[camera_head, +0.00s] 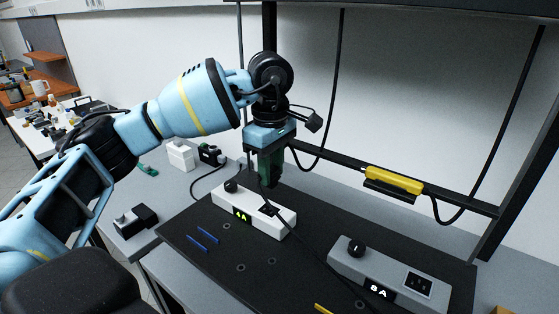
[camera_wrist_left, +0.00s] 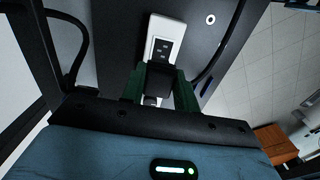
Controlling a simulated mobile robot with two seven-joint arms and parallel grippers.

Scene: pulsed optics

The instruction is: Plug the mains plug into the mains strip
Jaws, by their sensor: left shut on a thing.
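My left gripper (camera_head: 271,180) hangs with its green fingers pointing down above a white socket unit (camera_head: 232,203) that has a black knob and a lit display. In the left wrist view, the gripper (camera_wrist_left: 160,90) is shut on a black plug (camera_wrist_left: 160,72). Beyond the plug is the white unit (camera_wrist_left: 166,25) with dark socket openings. The plug looks apart from the socket, but the gap is hard to judge. In the head view the fingers mostly hide the plug. A grey unit (camera_head: 345,262) with an 8A display and a black socket stands at right. My right gripper is not in view.
A black cable (camera_head: 318,256) crosses the dark board (camera_head: 205,262) between the units. Blue strips (camera_head: 203,237) lie at left. A rail with a yellow-topped holder (camera_head: 393,180) and hanging cables is behind. Small black and white devices (camera_head: 136,219) stand on the grey bench.

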